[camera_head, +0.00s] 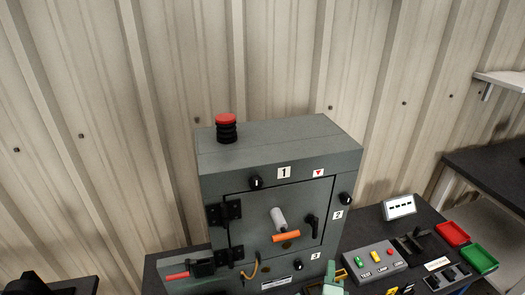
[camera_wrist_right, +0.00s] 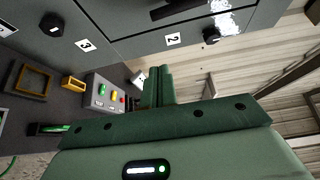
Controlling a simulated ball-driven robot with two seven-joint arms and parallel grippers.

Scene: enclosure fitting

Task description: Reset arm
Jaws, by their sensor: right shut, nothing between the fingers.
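My right gripper (camera_head: 330,279) shows as pale green parts at the bottom edge of the head view, in front of the enclosure's lower right corner. In the right wrist view its two green fingers (camera_wrist_right: 158,86) are together with nothing between them. They appear apart from the grey enclosure (camera_head: 270,143), whose face fills the top of that view. The enclosure stands upright with its door (camera_head: 250,215) shut. My left gripper is not in view.
A red-topped button (camera_head: 226,121) stands on the enclosure. A grey button box (camera_head: 375,262) sits right of it on the dark table, and red (camera_head: 453,234) and green (camera_head: 480,259) trays lie farther right. A corrugated wall (camera_head: 400,100) closes the back.

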